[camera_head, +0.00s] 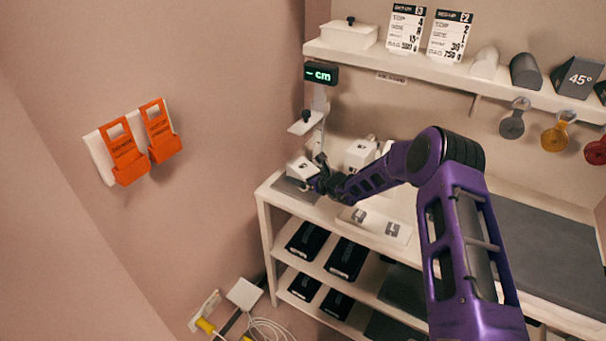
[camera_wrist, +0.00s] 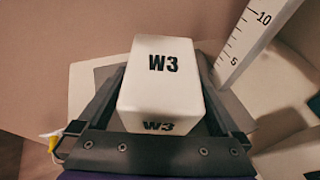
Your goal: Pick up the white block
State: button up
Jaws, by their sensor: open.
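A white block marked W3 (camera_wrist: 165,68) lies between the two dark fingers of my gripper (camera_wrist: 162,62) in the wrist view. The fingers are open, one along each side of the block; whether they touch it I cannot tell. In the head view this white block (camera_head: 300,167) sits on a grey pad (camera_head: 296,190) at the left end of the table. My gripper (camera_head: 316,178) is at its right side there, partly hidden by my purple arm. A second white block (camera_head: 360,152) stands further right, behind my arm.
A measuring post with a green display (camera_head: 321,73) rises behind the block; its ruler (camera_wrist: 243,45) is close on the right in the wrist view. Black boxes (camera_head: 347,258) fill the lower shelves. A wall shelf (camera_head: 430,65) hangs above.

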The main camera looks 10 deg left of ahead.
jog(key=shift+c, duration=0.2)
jog(key=shift+r, duration=0.1)
grip_shut()
